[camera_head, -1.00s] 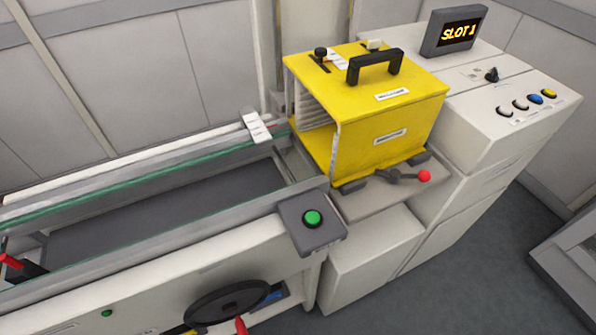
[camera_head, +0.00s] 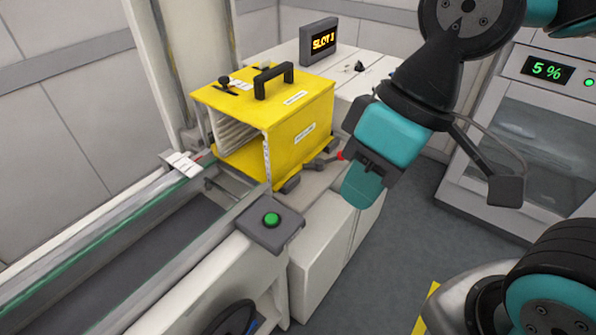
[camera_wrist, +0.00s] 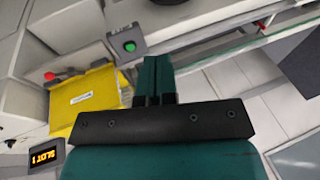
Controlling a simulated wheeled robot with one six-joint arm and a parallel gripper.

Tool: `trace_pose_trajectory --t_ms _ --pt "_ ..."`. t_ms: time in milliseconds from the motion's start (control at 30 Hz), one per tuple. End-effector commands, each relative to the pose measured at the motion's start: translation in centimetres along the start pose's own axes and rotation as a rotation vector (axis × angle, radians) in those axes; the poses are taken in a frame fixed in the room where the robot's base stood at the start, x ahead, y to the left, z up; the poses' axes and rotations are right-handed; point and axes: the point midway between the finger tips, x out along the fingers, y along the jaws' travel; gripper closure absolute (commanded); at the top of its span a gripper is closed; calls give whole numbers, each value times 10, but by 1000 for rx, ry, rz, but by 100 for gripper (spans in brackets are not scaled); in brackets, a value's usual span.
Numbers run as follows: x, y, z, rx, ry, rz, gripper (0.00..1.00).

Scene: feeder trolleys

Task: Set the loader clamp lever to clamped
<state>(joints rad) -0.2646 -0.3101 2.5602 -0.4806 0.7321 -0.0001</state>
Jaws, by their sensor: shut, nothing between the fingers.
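The loader clamp lever (camera_head: 320,163) is a dark grey handle with a red knob, at the base of the yellow magazine (camera_head: 300,128). In the head view my gripper (camera_head: 362,190) is shut and empty, pointing down just right of the red knob and partly covering it. In the wrist view the lever (camera_wrist: 72,74) and its knob lie left of my shut teal fingers (camera_wrist: 155,75), with a gap between. The yellow magazine (camera_wrist: 85,95) is also left of the fingers there. I cannot tell how high the fingers are above the lever.
A green button (camera_head: 271,219) sits on a grey box at the corner of the rail conveyor (camera_head: 150,240). A "SLOT 1" display (camera_head: 320,42) stands behind the magazine. A cabinet with a "5 %" display (camera_head: 547,69) is at the right. Grey floor lies between.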

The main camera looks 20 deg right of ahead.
Motion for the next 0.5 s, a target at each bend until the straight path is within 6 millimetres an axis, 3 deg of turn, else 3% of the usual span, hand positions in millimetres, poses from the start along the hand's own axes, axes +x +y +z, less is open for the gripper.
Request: trace_pose_trajectory --t_ms 167,267,367,500 --pt "6 7 -7 -22 17 1 100" --pt "26 33 -30 -105 72 13 100" --pt "58 80 -64 -253 161 62 100" --pt "101 160 -104 -492 264 203 100"
